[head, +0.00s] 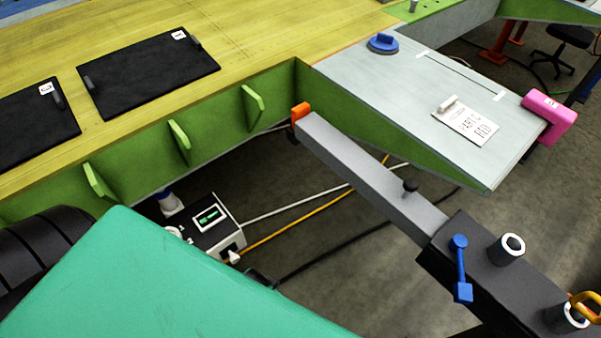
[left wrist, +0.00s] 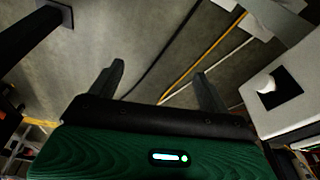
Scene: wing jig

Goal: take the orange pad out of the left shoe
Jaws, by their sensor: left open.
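An orange pad (head: 300,112) sits at the far tip of a long grey beam (head: 370,176), close against the green wing rib. A small dark piece (head: 293,134) shows just under the pad; I cannot tell how the pad is seated in it. My left gripper (left wrist: 158,76) shows in the left wrist view, with its two dark fingers spread apart and nothing between them. Bare floor and cables lie beyond the fingers. The orange pad is not seen in that view. My left gripper's fingers are not seen in the head view, and my right gripper is in neither view.
The beam runs to a dark block (head: 500,275) with a blue lever (head: 460,268). A white box (head: 212,222) with cables stands below the green wing edge. Black mats (head: 148,72) lie on the yellow wing skin. A pink tool (head: 549,116) is at the grey panel's edge.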

